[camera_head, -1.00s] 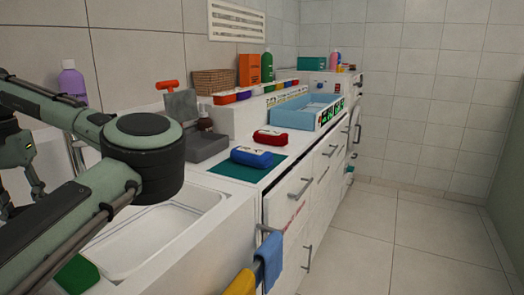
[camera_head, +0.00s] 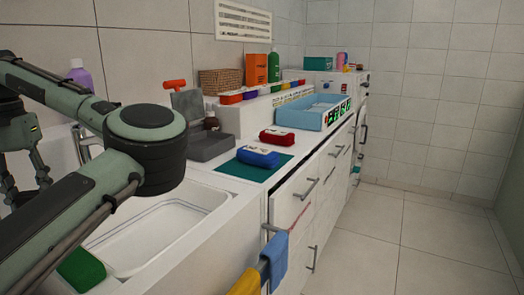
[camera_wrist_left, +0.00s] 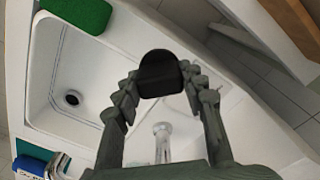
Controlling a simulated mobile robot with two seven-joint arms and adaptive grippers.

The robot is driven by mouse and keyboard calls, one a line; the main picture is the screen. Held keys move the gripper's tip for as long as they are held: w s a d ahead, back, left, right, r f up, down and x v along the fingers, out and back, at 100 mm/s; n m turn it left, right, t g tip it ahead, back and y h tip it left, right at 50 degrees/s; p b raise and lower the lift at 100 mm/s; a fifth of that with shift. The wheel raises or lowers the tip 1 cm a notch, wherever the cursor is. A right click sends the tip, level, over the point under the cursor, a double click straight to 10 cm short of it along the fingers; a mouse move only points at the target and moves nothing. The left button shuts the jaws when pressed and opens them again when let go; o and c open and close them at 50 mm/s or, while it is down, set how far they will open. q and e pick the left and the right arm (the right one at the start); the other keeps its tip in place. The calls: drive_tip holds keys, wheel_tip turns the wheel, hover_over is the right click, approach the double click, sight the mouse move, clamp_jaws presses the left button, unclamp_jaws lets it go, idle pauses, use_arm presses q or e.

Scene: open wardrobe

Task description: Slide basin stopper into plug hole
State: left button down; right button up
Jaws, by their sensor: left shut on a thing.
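My left gripper (camera_wrist_left: 160,84) is shut on a black rounded stopper (camera_wrist_left: 160,72), held between its fingertips in the left wrist view. The white basin (camera_wrist_left: 50,52) lies beneath and to the left in that view. Its dark round plug hole (camera_wrist_left: 72,98) is uncovered, left of the stopper and apart from it. In the head view my left arm crosses in front of the white basin (camera_head: 160,236), and the stopper and plug hole cannot be made out there. My right gripper is in neither view.
A metal tap (camera_wrist_left: 163,140) stands close to the gripper. A green sponge (camera_wrist_left: 78,12) lies on the basin rim. Blue (camera_head: 258,156) and red (camera_head: 277,137) packs lie on the counter beyond. A blue towel (camera_head: 274,262) hangs at the front.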

sight(28, 192)
use_arm(q)
drive_tip(key=shift+r, duration=2.2)
drive_tip(key=shift+s, duration=0.1)
